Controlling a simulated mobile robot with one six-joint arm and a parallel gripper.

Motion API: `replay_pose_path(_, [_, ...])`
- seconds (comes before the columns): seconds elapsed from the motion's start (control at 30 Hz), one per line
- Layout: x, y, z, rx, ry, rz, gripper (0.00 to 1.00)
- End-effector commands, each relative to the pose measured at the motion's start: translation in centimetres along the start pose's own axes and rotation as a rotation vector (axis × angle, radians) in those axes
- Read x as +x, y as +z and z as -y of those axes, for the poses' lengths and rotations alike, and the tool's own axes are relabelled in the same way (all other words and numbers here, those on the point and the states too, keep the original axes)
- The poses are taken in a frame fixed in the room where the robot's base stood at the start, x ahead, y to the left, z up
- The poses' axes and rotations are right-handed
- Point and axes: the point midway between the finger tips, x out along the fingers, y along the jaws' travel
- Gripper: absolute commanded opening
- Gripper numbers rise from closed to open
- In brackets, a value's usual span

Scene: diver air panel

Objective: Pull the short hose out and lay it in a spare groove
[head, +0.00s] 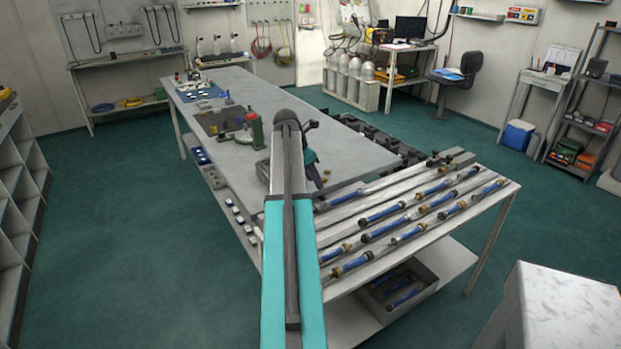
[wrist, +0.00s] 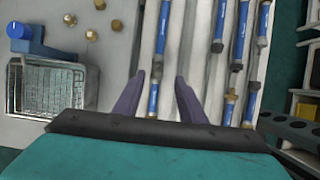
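Several blue hoses with brass and dark end fittings lie in the grooves of a pale rack (head: 508,192) at the right end of the long table. I cannot tell for sure which is the short hose. In the wrist view, my gripper (wrist: 160,76) is open, its two dark fingers pointing at the rack. A blue hose (wrist: 154,97) shows between the fingers, closer to the left one; I see no grip on it. Another blue hose (wrist: 163,22) lies in line beyond it. To the right, a pale strip of rack (wrist: 197,65) is bare. My arm hides part of the rack in the head view.
A grey bin (head: 398,292) holding blue hoses stands on the shelf below the rack. In the wrist view, a wire basket (wrist: 45,90), a blue item (wrist: 28,38) and several brass fittings (wrist: 91,34) lie on the table left of the rack. A pale block (head: 565,305) stands at front right.

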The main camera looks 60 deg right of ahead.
Motion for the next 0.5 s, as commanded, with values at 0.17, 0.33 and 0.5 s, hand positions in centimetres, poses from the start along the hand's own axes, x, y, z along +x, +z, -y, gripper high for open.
replay_pose_path(0.17, [-0.25, -0.58, -0.27, -0.008, 0.003, 0.000, 0.48])
replay_pose_path(0.33, [-0.13, -0.79, -0.37, -0.010, 0.004, 0.000, 0.48])
replay_pose_path(0.5, [0.70, -0.82, -0.38, -0.011, 0.003, -0.001, 0.48])
